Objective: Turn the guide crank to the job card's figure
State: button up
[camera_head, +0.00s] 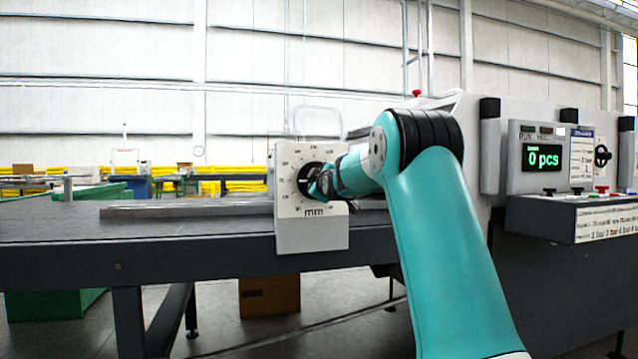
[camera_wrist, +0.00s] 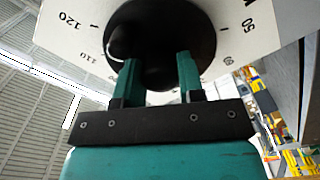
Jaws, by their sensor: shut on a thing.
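The guide crank (camera_head: 306,180) is a round black knob on a white dial plate (camera_head: 290,155) with printed figures around it, fixed at the front edge of the machine table. In the wrist view the black crank (camera_wrist: 185,25) fills the top middle, with a darker round handle on its left part. My gripper (camera_wrist: 157,65) has its two teal fingers up against the crank's face and is shut on the crank. The pointer's reading cannot be told. In the head view my gripper (camera_head: 322,184) partly covers the dial.
The grey machine table (camera_head: 150,235) runs left of the dial, with a long flat bar on it. At the right stand a counter display (camera_head: 543,157) reading 0 pcs and a control box (camera_head: 560,215) with buttons. A cardboard box (camera_head: 268,296) is below the table.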

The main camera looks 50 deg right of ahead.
jog(key=o, duration=0.9)
jog(key=shift+f, duration=0.15)
jog(key=v, duration=1.7)
jog(key=shift+s+a+b, duration=0.15)
jog(key=shift+a+b, duration=0.1)
jog(key=shift+b, duration=0.15)
